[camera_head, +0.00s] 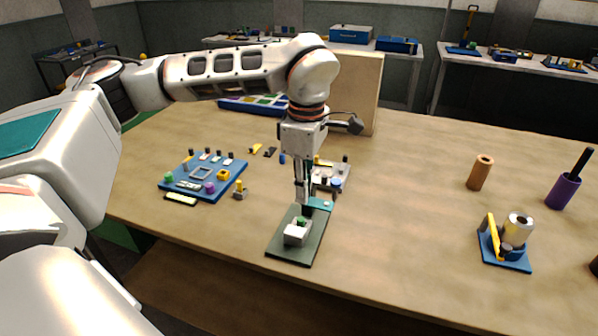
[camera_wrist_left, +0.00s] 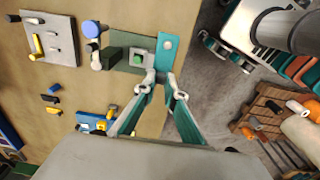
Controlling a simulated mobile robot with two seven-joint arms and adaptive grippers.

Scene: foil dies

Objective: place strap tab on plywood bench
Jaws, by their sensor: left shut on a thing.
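My left gripper (camera_head: 304,203) points down over the near part of the plywood bench (camera_head: 400,240). In the left wrist view its teal fingers (camera_wrist_left: 162,88) close in at the lower end of a flat teal piece (camera_wrist_left: 168,48), which I take for the strap tab. That teal piece shows in the head view (camera_head: 322,203) just right of the fingertips, at the far end of a dark green board (camera_head: 288,250). The exact grip and whether the tab touches the board are hard to see. A white block (camera_head: 293,236) with a green part sits on the board. My right gripper is not visible.
A blue tray of small parts (camera_head: 193,195) lies left, and a grey plate with pegs (camera_head: 342,171) lies behind the gripper. A blue stand with a roll (camera_head: 505,256), a brown cylinder (camera_head: 479,173) and a purple cup (camera_head: 563,191) stand right. The middle right is clear.

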